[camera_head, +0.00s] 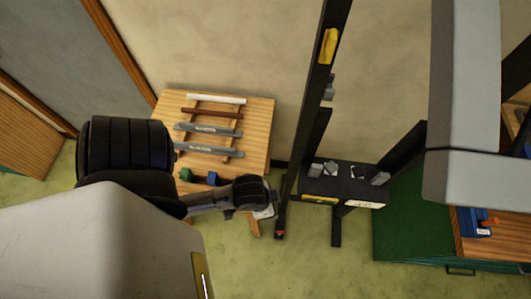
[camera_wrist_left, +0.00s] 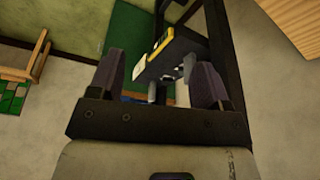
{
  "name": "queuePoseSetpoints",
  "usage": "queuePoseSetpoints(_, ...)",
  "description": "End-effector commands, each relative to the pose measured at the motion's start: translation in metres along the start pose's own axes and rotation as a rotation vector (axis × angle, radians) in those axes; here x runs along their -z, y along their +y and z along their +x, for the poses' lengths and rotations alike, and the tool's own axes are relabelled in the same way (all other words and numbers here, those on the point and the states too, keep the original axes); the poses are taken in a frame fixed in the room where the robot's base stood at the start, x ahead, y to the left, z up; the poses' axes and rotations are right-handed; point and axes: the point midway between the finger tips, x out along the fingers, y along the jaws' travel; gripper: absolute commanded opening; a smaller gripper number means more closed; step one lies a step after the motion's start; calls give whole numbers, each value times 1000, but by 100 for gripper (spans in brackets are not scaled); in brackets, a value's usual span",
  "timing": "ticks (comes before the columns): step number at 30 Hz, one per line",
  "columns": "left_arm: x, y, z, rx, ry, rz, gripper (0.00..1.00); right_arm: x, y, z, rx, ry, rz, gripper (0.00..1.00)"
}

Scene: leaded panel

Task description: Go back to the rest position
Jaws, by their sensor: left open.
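My left arm reaches in from the lower left in the head view, over the floor in front of a small wooden table (camera_head: 262,115). My left gripper (camera_wrist_left: 158,75) shows in the left wrist view with its two dark fingers apart and nothing between them. Beyond the fingers is the black stand's shelf (camera_wrist_left: 160,58) with a yellow label. In the head view the left fingertips cannot be made out. Part of my right arm shows at the upper right of the head view; its gripper is not in view.
The black stand (camera_head: 309,130) with a shelf of small grey pieces (camera_head: 330,168) rises right of the table. The table holds several bars on a wooden rack, plus green (camera_head: 186,174) and blue (camera_head: 212,178) items. A green-sided bench (camera_head: 405,215) stands right. Floor (camera_head: 310,270) is clear in front.

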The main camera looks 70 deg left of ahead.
Motion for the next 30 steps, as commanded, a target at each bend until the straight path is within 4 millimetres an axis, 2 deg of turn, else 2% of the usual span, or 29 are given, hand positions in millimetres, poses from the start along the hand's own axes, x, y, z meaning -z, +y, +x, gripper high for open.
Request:
queuePoseSetpoints(3,-6,4,-9,-9,9,58,71,0,0,0,-1,0,-1,81)
queuePoseSetpoints(13,-7,5,-11,-10,12,71,71,0,1,0,-3,-1,-4,81)
queuePoseSetpoints(17,-5,4,-17,-10,11,70,71,2,1,-6,-3,-1,-4,81)
queuePoseSetpoints(23,4,4,-46,-10,11,69,71,11,2,-35,-3,-1,-3,81)
queuePoseSetpoints(30,22,2,-104,-10,11,69,71,30,4,-94,-3,0,-3,81)
